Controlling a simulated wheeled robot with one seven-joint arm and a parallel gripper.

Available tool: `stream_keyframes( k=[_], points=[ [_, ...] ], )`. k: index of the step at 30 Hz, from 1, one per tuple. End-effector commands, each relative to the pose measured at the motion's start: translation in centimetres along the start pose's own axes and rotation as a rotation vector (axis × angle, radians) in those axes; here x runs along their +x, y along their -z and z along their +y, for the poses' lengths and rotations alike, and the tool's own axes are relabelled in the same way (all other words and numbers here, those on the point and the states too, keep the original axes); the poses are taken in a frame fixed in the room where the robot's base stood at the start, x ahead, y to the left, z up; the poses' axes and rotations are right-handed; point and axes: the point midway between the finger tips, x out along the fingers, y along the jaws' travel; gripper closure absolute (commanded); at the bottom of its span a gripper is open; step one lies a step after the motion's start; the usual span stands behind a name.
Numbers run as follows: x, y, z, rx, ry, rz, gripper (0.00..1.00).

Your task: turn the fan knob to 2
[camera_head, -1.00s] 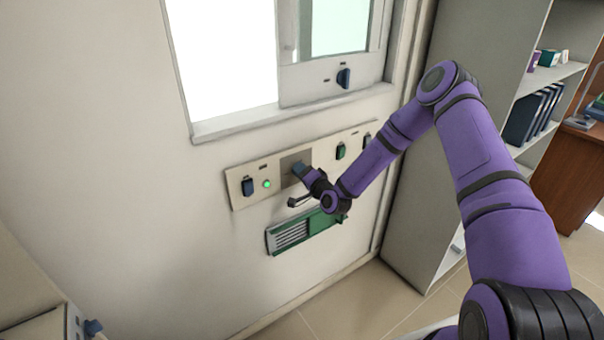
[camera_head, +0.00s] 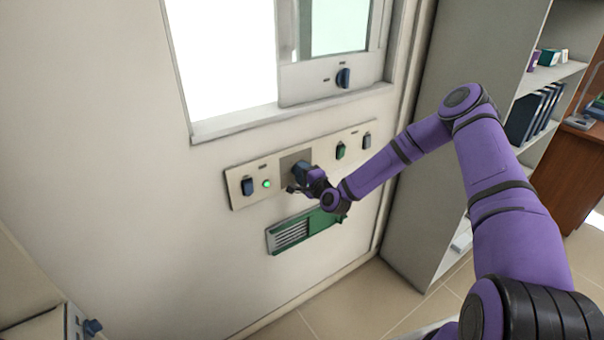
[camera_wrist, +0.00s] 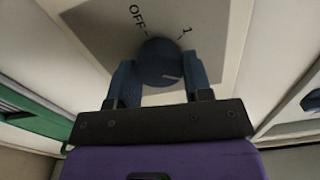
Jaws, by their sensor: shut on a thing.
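The round dark blue fan knob (camera_wrist: 160,62) sits on a grey plate (camera_wrist: 95,28) marked "OFF" and "1". A pale line on the knob shows low on its right side, away from both marks; no "2" label is visible. My gripper (camera_wrist: 160,78) has a blue finger on each side of the knob and is shut on it. In the head view my gripper (camera_head: 303,173) is at the grey plate (camera_head: 288,160) in the middle of the wall panel, and it largely covers the knob.
The panel (camera_head: 235,185) also carries a blue switch (camera_head: 247,187), a lit green lamp (camera_head: 267,184) and a green switch (camera_head: 340,151). A green-framed vent (camera_head: 293,232) lies just below. Above are a window and another blue knob (camera_head: 343,77). A shelf unit (camera_head: 430,190) stands at right.

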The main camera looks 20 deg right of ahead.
Motion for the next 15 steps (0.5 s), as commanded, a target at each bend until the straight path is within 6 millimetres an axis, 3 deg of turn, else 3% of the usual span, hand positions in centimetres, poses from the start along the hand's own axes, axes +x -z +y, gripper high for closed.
stream_keyframes(
  k=[11,12,15],
  points=[
    [-0.11,-0.04,0.19,0.005,-0.004,-0.001,0.78],
    [-0.11,-0.04,0.2,0.005,-0.005,-0.001,0.49],
    [-0.09,-0.03,0.16,0.005,-0.004,-0.001,0.29]
  ],
)
